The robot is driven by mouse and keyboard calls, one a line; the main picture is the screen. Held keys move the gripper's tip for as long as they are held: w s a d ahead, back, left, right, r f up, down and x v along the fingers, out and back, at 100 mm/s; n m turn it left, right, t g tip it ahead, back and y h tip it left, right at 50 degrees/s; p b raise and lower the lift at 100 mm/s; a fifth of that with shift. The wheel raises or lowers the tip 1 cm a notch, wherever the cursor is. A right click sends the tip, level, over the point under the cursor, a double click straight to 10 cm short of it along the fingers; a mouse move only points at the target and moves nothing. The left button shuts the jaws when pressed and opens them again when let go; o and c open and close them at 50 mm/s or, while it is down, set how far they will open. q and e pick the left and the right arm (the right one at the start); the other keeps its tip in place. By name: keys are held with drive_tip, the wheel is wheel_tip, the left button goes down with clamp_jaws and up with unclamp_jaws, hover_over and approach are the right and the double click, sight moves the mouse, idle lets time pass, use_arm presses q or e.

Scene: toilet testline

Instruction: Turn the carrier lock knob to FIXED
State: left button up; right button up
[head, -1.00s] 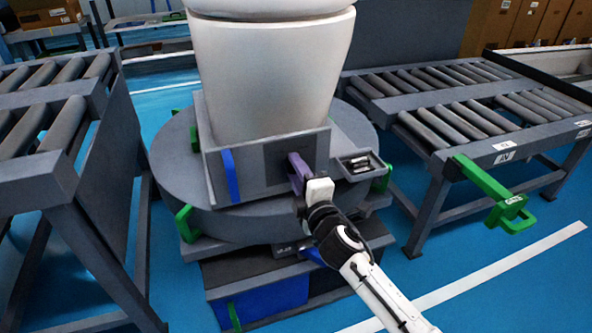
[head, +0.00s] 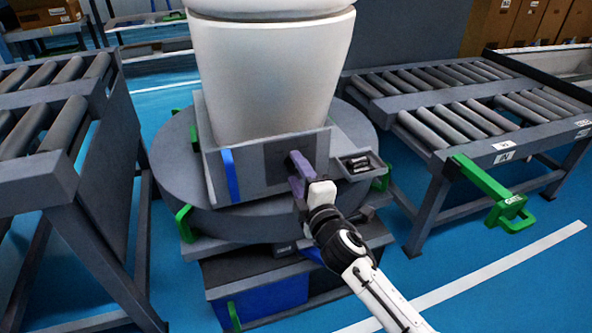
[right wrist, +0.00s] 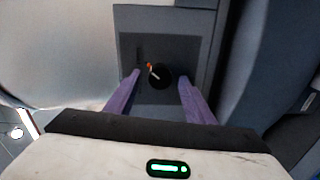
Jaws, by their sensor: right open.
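The carrier lock knob (right wrist: 160,76) shows in the right wrist view as a dark round knob on a grey panel (right wrist: 186,48). A small orange and white mark lies at its upper left. My right gripper (right wrist: 158,80) is open, with one purple finger on each side of the knob; I cannot tell whether they touch it. In the head view my right gripper (head: 297,174) is at the front panel of the carrier (head: 252,176), and it hides the knob there. My left gripper is not in view.
A white toilet (head: 265,75) stands on the carrier, which sits on a round grey turntable (head: 172,160). A small tray (head: 357,165) with dark items is right of the panel. Roller conveyors stand at left (head: 45,125) and right (head: 450,110). A green handle (head: 490,190) juts out at right.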

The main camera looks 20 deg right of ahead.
use_arm(q)
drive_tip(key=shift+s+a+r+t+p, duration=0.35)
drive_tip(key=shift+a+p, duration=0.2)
drive_tip(key=shift+p, duration=0.2)
use_arm(e)
drive_tip(key=s, duration=0.9)
drive_tip(key=shift+s+d+r, duration=0.15)
drive_tip(key=shift+s+r, duration=0.05)
drive_tip(key=shift+r, duration=0.05)
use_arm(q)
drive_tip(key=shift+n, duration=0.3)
